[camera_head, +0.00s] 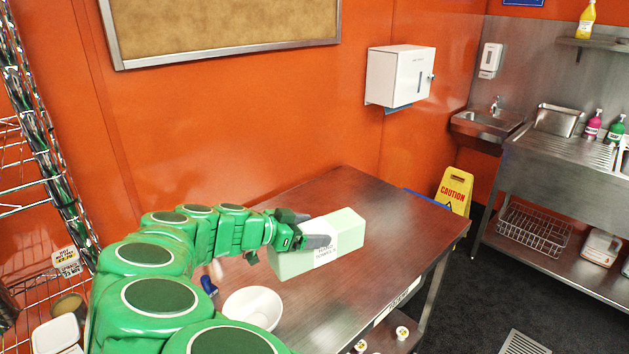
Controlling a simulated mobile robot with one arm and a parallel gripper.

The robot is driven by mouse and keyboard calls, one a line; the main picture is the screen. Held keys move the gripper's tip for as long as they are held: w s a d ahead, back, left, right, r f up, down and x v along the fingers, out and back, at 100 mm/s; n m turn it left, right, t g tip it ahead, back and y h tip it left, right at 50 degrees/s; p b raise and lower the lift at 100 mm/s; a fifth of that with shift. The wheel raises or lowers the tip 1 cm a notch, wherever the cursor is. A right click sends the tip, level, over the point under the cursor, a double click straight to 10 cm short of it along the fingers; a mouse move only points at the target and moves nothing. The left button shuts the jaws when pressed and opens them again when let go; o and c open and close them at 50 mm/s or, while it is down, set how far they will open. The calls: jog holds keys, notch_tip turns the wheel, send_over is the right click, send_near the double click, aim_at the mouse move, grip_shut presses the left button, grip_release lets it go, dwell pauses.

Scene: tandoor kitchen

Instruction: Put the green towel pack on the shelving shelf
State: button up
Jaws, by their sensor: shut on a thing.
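The green towel pack (348,229) is a pale green box with a white printed label, lying at the metal table. My gripper (318,232) is shut on the pack, with its fingers at the label near the pack's middle. I cannot tell whether the pack touches the table top or is just above it. The wire shelving (38,190) stands at the left edge, and only part of it is in view. My green arm hides part of the area between the shelving and the table.
A white bowl (252,308) sits on the table (365,283) in front of the pack, with a blue item (208,285) beside it. A white-lidded container (55,335) stands low at the shelving. A yellow caution sign (455,190) stands behind the table. The table's right part is clear.

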aim_at(348, 208)
jog(key=w+d+n+t+y, duration=0.1)
jog(key=w+d, duration=0.2)
jog(key=w+d+n+t, duration=0.1)
jog(key=w+d, duration=0.2)
jog(key=w+d+n+t+y, duration=0.1)
jog(key=w+d, duration=0.2)
jog(key=shift+w+d+r+n+y, duration=0.2)
jog(key=shift+w+n+y, duration=0.1)
jog(key=shift+w, duration=0.1)
jog(key=w+d+r+n+t+y, duration=0.2)
jog(key=w+d+n+y, duration=0.25)
jog(key=d, duration=0.35)
notch_tip(348, 208, down, 12)
jog(key=s+d+n+t+y, duration=0.1)
jog(key=s+n+y, duration=0.1)
jog(key=n+y, duration=0.1)
jog(key=shift+s+y, duration=0.4)
jog(key=shift+y, duration=0.15)
jog(key=shift+d, duration=0.1)
jog(key=shift+r, duration=0.1)
